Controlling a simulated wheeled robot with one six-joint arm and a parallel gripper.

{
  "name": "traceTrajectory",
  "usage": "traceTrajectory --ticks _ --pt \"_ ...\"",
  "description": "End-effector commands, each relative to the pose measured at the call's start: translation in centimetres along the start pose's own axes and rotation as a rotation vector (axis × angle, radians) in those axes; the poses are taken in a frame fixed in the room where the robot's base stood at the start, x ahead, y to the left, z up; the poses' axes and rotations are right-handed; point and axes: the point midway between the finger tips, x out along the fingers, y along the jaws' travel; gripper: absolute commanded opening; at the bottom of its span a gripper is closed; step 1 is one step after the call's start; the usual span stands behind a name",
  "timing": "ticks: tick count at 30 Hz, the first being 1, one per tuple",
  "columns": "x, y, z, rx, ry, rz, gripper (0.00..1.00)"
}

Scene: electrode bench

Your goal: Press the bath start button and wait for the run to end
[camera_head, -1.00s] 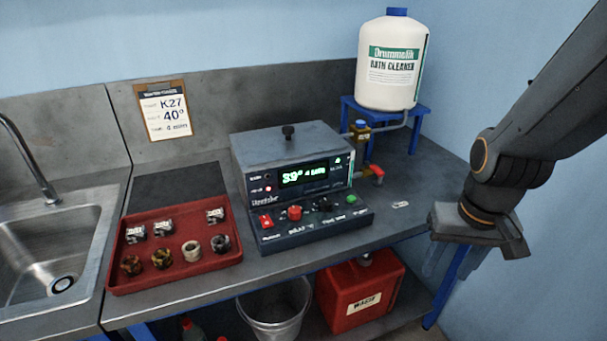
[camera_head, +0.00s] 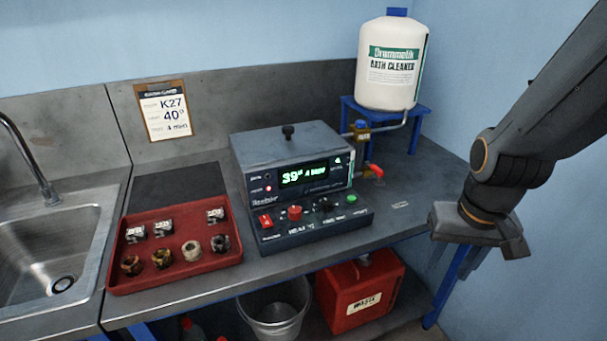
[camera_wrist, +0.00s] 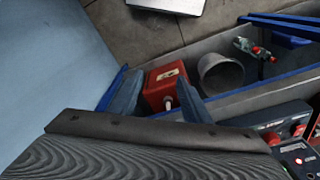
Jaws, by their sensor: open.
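The bath (camera_head: 285,155) is a grey box with a closed lid on the bench, in the head view. Its lit display (camera_head: 304,175) reads about 39° with a 4 beside it, and a small red lamp glows left of it. On the sloping front panel are a red switch, a red knob, a black knob and, at the right end, a green button (camera_head: 352,198); the small labels are blurred. My gripper (camera_wrist: 158,88) is open and empty, off the bench's right front edge, apart from the bath and its button. In the head view its fingers show partly below the wrist.
A red tray (camera_head: 125,280) with several small parts sits left of the bath, beside a sink (camera_head: 85,240). A white cleaner bottle (camera_head: 390,75) stands on a blue stand behind right. A red waste can (camera_head: 350,310) and a bucket (camera_head: 275,325) are below. A card (camera_head: 163,108) reads K27, 40°, 4 min.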

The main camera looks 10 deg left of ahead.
Motion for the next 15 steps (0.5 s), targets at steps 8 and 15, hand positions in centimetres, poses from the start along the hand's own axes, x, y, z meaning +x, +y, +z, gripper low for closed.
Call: traceTrajectory --ticks 8,15 --pt "0.00 0.00 0.00 0.000 0.000 0.000 0.33" --pt "0.00 0.00 0.00 0.000 0.000 0.000 0.00"
